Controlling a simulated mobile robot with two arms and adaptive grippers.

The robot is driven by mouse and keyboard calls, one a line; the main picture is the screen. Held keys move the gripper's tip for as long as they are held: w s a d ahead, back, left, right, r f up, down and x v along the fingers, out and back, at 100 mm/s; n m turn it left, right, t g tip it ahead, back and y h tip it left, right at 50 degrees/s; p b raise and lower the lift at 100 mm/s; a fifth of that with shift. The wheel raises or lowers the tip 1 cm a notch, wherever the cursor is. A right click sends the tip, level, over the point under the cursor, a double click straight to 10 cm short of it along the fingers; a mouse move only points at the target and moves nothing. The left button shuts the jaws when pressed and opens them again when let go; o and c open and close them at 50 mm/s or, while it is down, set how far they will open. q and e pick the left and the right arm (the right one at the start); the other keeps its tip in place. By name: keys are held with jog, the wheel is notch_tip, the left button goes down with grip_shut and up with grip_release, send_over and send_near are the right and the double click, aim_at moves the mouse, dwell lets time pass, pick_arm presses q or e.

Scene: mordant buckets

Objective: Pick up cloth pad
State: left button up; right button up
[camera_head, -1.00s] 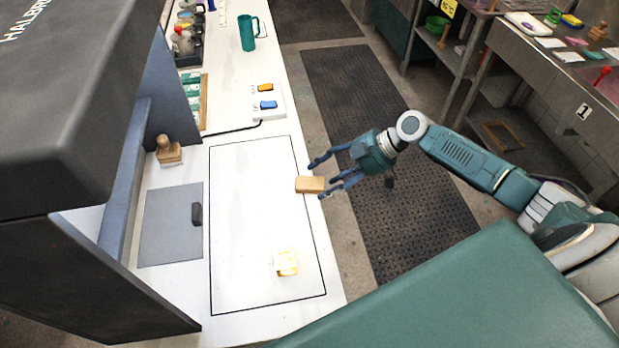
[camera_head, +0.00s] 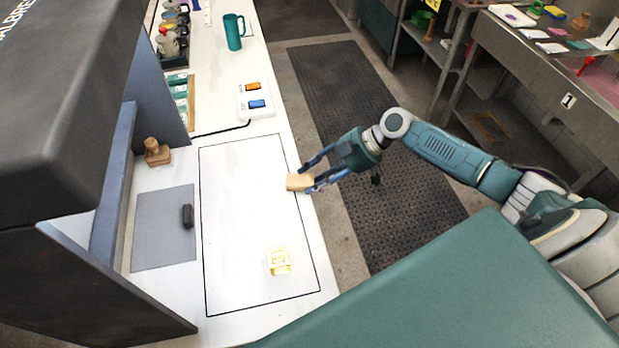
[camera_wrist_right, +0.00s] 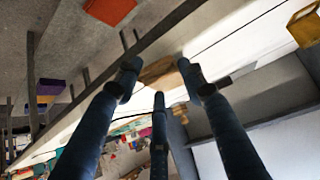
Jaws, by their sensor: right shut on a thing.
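A small tan block-shaped pad (camera_head: 298,182), which I take to be the cloth pad, is at the right edge of the white bench top (camera_head: 240,165). My right gripper (camera_head: 308,178) reaches it from the right, with its blue fingers closed on it. In the right wrist view, the tan pad (camera_wrist_right: 160,72) shows between the fingertips of my right gripper (camera_wrist_right: 158,82), and the fingers partly cover it. I cannot tell whether it touches the bench. My left gripper is not in view.
A yellow and white cube (camera_head: 278,262) stands nearer on the bench. A wooden stamp (camera_head: 156,152), a grey plate with a dark handle (camera_head: 165,228), a switch box (camera_head: 256,101) and a teal mug (camera_head: 234,31) are also there. The black-outlined area is mostly bare.

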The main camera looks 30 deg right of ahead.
notch_tip(320, 180, up, 20)
jog(key=b, duration=0.4)
jog(key=shift+f+b, duration=0.15)
jog(key=shift+b, duration=0.2)
jog(key=s+a+f, duration=0.1)
jog(key=s+a+f+b, duration=0.1)
jog(key=s+a, duration=0.1)
jog(key=s+a+f, duration=0.1)
jog(key=s+a, duration=0.1)
jog(key=shift+s+f, duration=0.15)
jog(key=shift+f, duration=0.2)
jog(key=shift+m+t, duration=0.5)
jog(key=shift+m, duration=0.2)
jog(key=s+a, duration=0.1)
jog(key=s, duration=0.1)
jog(key=s+a+b, duration=0.1)
jog(key=s, duration=0.1)
jog(key=s+a+f, duration=0.1)
jog(key=s+a, duration=0.1)
jog(key=shift+s+b, duration=0.25)
jog(key=shift+b, duration=0.1)
jog(key=shift+f+h, duration=0.1)
jog(key=shift+h, duration=0.2)
